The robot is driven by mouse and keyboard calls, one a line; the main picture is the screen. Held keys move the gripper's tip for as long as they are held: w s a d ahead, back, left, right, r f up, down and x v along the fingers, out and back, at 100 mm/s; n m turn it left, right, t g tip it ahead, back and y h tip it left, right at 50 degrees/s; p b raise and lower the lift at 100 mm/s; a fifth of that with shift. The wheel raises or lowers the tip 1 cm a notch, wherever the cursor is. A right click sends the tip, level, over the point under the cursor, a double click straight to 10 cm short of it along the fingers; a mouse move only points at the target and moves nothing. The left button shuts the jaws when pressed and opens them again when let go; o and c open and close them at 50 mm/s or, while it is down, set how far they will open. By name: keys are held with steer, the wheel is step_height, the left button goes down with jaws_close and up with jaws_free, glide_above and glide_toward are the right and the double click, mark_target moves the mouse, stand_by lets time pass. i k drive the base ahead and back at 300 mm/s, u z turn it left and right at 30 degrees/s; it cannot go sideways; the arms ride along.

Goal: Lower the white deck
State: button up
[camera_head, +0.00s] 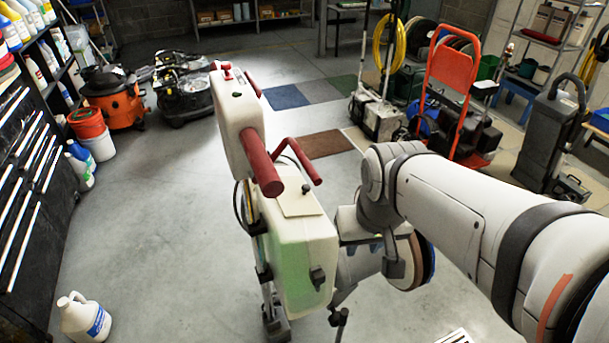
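A floor machine stands upright in the middle of the head view. It has a white upper housing (238,120), red handle grips (262,165) and a white tank (295,240) with a greenish lower part. I cannot tell for sure which part is the white deck; the machine's lower end is partly hidden behind the tank and my arm. My arm comes in from the right and bends down beside the tank. I cannot make out my gripper's fingers or anything held in them.
A white jug (84,318) stands on the floor at lower left, near a dark tool cabinet (35,180). An orange vacuum (113,97) and buckets stand at the left. The floor left of the machine is clear.

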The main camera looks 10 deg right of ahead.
mark_target(350, 270)
steer(key=k, duration=1.05)
steer(key=z, duration=0.7)
steer(key=i, duration=1.35)
steer(key=u, duration=0.6)
